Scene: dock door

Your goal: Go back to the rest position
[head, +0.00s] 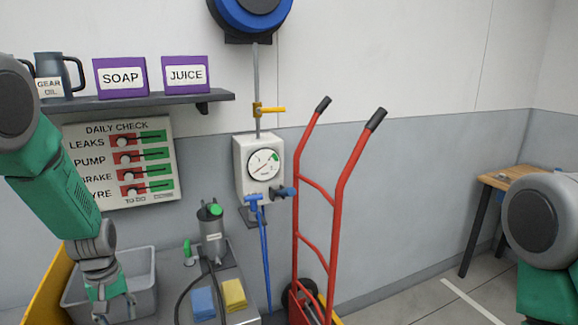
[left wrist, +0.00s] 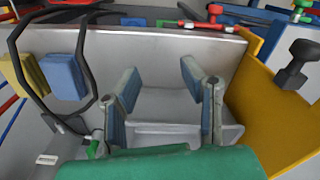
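My left gripper (head: 109,300) hangs over the grey bin (head: 142,268) at the lower left in the head view. In the left wrist view its two fingers (left wrist: 165,90) are spread apart with nothing between them, and the grey bin (left wrist: 228,131) lies beyond and below them. My right arm shows only in part at the right edge of the head view. Its gripper is out of view.
A grey cart top with yellow sides (head: 53,283) carries a grey canister (head: 213,238), blue (head: 203,303) and yellow (head: 234,294) sponges. A red hand truck (head: 333,215) stands to the right. A shelf (head: 160,99) and daily check board (head: 120,160) are on the wall. A wooden table (head: 512,178) stands right.

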